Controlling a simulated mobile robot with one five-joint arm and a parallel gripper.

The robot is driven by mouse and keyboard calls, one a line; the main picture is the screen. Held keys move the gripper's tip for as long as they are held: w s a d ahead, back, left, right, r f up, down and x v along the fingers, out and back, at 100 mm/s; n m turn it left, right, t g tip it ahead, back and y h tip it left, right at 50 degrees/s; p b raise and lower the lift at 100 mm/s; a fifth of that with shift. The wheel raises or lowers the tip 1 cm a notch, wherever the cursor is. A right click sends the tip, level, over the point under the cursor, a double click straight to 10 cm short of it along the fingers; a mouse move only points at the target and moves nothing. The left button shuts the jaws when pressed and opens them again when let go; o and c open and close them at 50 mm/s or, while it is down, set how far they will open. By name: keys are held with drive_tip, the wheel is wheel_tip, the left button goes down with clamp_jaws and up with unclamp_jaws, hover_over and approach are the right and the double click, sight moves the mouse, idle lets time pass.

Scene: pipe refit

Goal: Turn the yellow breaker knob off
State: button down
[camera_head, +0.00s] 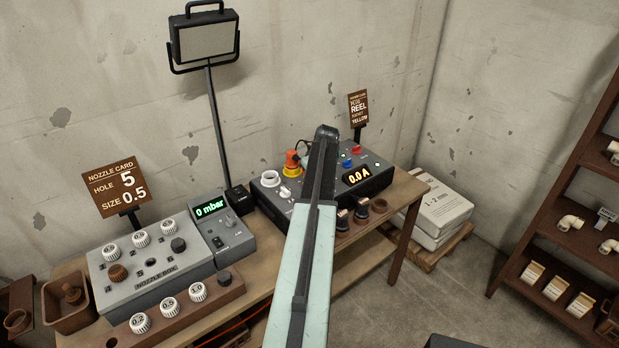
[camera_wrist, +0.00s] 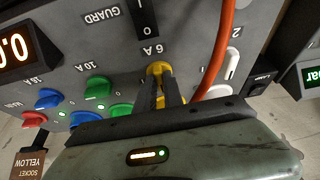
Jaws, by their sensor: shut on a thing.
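The yellow breaker knob (camera_wrist: 160,69) sits under the upside-down "6 A" label on the grey panel (camera_wrist: 115,50) in the wrist view. My gripper (camera_wrist: 161,82) has its two dark fingers closed around the knob. The fingers cover part of the knob, so I cannot tell which way it points. In the head view the breaker box (camera_head: 374,184) stands at the right end of the bench. My arm hides the yellow knob and the gripper there.
Green knob (camera_wrist: 98,87), blue knob (camera_wrist: 48,98) and red knob (camera_wrist: 34,119) lie left of the yellow one. An orange cable (camera_wrist: 222,45) runs close on the right, beside a white switch (camera_wrist: 231,68). A nozzle box (camera_head: 150,262) and pressure meter (camera_head: 222,230) stand left on the bench.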

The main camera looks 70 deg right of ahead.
drive_tip(key=shift+s, duration=0.2)
drive_tip(key=c, duration=1.5)
unclamp_jaws()
drive_tip(key=shift+o, duration=0.2)
drive_tip(key=p+v, duration=0.7)
drive_tip(key=v, duration=0.1)
drive_tip(key=shift+w+f, duration=0.1)
